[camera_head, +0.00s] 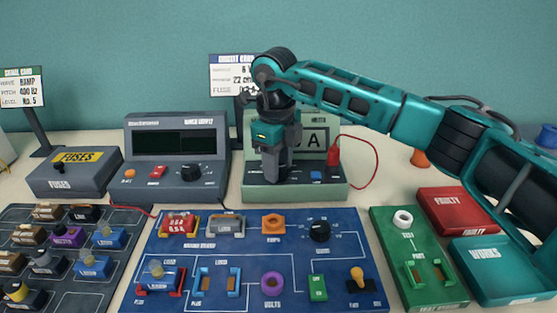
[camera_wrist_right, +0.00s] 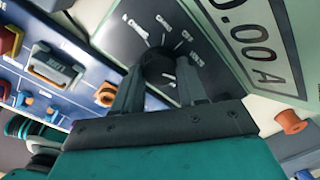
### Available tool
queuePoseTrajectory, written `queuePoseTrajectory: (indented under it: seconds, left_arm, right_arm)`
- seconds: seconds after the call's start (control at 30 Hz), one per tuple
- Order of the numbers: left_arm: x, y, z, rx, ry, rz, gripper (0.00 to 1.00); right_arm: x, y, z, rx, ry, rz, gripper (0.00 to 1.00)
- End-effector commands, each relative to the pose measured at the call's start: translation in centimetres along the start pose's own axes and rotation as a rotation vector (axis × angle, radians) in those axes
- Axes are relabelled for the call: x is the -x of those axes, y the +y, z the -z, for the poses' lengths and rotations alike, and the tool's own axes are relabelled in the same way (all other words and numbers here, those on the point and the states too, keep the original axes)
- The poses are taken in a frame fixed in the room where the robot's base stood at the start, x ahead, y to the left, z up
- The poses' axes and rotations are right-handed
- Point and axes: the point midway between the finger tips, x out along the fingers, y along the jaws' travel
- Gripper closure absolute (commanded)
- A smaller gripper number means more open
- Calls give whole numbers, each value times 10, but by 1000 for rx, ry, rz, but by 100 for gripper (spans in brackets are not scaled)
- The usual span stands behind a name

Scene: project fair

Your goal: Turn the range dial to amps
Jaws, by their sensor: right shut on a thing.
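The range dial (camera_wrist_right: 157,62) is a black knob on the dark face of the green meter (camera_head: 310,191). My right gripper (camera_head: 276,170) comes down on the meter's front and is shut on the dial. In the right wrist view its fingers (camera_wrist_right: 160,84) stand on either side of the knob. White marks and small labels ring the knob; its pointer is hard to make out. The meter's display (camera_wrist_right: 250,30) reads 0.00 with an A; in the head view the arm hides its left part. My left gripper is not in view.
A red plug (camera_head: 333,154) with a red wire stands at the meter's right. The power supply (camera_head: 178,160) stands close on the left. The blue circuit board (camera_head: 190,252) lies in front. The faulty bin (camera_head: 455,210) and works bin (camera_head: 490,262) are under my right arm.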

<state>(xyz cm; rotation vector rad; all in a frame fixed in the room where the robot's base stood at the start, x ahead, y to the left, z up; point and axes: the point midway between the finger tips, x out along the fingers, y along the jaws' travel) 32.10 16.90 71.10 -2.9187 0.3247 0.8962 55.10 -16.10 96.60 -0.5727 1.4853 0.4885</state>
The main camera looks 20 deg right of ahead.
Motion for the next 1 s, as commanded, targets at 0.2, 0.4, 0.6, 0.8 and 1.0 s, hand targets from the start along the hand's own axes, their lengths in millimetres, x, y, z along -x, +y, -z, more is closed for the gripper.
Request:
queuePoseTrajectory:
  seconds: [0.2, 0.4, 0.6, 0.8, 1.0]
  left_arm:
    - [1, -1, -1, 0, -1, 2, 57]
    - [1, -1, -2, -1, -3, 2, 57]
    - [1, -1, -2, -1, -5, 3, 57]
    - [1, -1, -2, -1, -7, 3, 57]
    - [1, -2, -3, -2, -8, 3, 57]
  right_arm:
    - [1, 0, 0, -48, 3, 2, 89]
    - [0, 0, 0, -59, 3, 2, 89]
    - [1, 0, 0, -58, 3, 2, 89]
    - [0, 0, 0, -57, 3, 2, 46]
    - [0, 0, 0, -57, 3, 1, 33]
